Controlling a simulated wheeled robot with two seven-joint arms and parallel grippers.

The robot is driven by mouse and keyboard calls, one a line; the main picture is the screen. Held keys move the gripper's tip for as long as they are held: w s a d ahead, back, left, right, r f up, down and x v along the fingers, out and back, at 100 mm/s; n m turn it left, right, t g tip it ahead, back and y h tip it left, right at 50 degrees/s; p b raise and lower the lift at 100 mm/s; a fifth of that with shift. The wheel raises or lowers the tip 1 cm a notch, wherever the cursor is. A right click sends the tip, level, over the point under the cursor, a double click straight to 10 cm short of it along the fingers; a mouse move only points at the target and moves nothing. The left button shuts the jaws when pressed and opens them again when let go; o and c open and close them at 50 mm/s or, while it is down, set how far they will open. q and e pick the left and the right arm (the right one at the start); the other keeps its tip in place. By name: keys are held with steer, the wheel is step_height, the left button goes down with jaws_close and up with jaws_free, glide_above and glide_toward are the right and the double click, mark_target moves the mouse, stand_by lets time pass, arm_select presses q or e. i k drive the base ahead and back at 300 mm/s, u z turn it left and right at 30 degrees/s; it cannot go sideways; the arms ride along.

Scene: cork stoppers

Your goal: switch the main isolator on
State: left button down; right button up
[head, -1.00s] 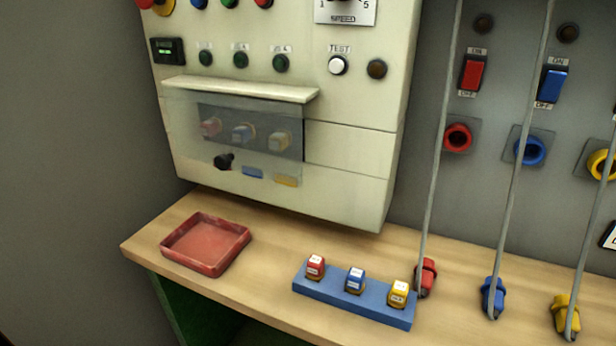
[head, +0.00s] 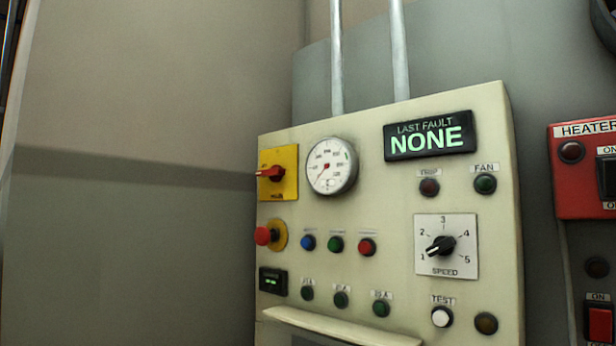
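The main isolator looks to be the red rotary handle (head: 270,173) on a yellow plate (head: 287,186) at the upper left of the cream control panel (head: 390,190). The handle lies roughly horizontal. The lettering on the plate is too small to read surely, so I cannot tell its position from the marks. A display (head: 430,136) at the panel's top reads LAST FAULT NONE. Neither of my grippers is in the head view.
A round gauge (head: 332,166) sits just right of the isolator, and a red mushroom button (head: 264,236) on a yellow ring below it. A speed knob (head: 440,246) points near 1. A red heater box (head: 584,170) is at the right. The wall left of the panel is bare.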

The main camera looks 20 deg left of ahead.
mark_target(276, 172)
steer(key=z, duration=0.75)
steer(key=k, duration=1)
steer(key=u, duration=0.9)
steer(key=i, duration=0.5)
